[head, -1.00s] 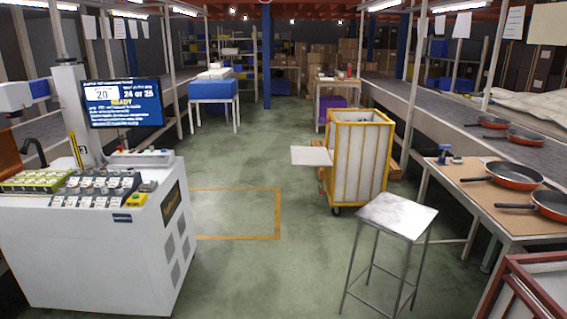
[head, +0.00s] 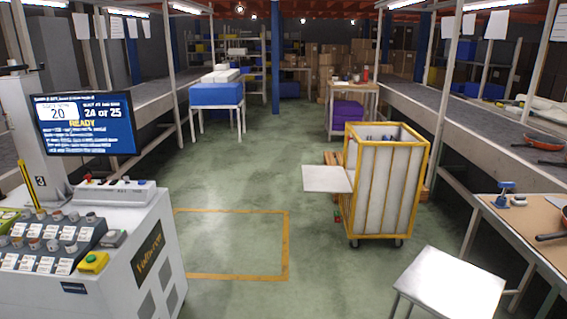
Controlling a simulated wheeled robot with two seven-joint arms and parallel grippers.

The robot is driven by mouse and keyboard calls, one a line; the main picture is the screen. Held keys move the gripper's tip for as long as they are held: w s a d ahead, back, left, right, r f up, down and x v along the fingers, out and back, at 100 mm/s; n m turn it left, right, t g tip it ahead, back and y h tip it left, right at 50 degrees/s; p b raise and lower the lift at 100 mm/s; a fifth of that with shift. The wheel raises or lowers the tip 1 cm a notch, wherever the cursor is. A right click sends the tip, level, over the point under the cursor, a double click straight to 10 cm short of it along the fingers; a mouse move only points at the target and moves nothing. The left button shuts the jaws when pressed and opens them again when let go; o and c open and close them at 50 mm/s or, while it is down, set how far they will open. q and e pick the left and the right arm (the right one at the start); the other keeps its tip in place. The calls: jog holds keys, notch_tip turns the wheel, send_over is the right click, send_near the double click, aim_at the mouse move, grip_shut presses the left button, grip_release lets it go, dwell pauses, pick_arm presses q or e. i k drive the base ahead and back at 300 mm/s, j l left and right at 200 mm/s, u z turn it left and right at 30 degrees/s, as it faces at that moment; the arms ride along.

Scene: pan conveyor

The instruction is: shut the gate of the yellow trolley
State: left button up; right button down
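The yellow trolley (head: 385,185) stands on the green floor right of the middle in the head view. It has a yellow frame, whitish side panels and dark wheels. A pale flat panel (head: 327,179), which looks like its gate, sticks out level to the left from the trolley's left side, so the gate stands open. Some blue and dark items show inside near the top rim. The trolley's far side is hidden. Neither of my grippers shows in the head view.
A metal stool (head: 450,284) stands in front, right of centre. A white machine (head: 130,250) with a screen fills the left front. A bench (head: 545,215) with pans is at right. An orange floor outline (head: 287,245) and clear floor lie left of the trolley.

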aim_at(331, 180)
jog(key=i+l+u, duration=0.15)
jog(key=i, duration=1.3)
jog(key=i+l+u, duration=0.25)
jog(key=i, duration=0.2)
jog(key=i+l+u, duration=0.25)
jog(key=i, duration=0.2)
jog(key=i+l+u, duration=0.25)
jog(key=i, duration=0.2)
jog(key=i+l, duration=0.15)
jog(key=l, duration=0.2)
jog(key=i+l, duration=0.2)
jog(key=i+l+u, duration=0.1)
jog(key=l, duration=0.35)
jog(key=i, duration=0.05)
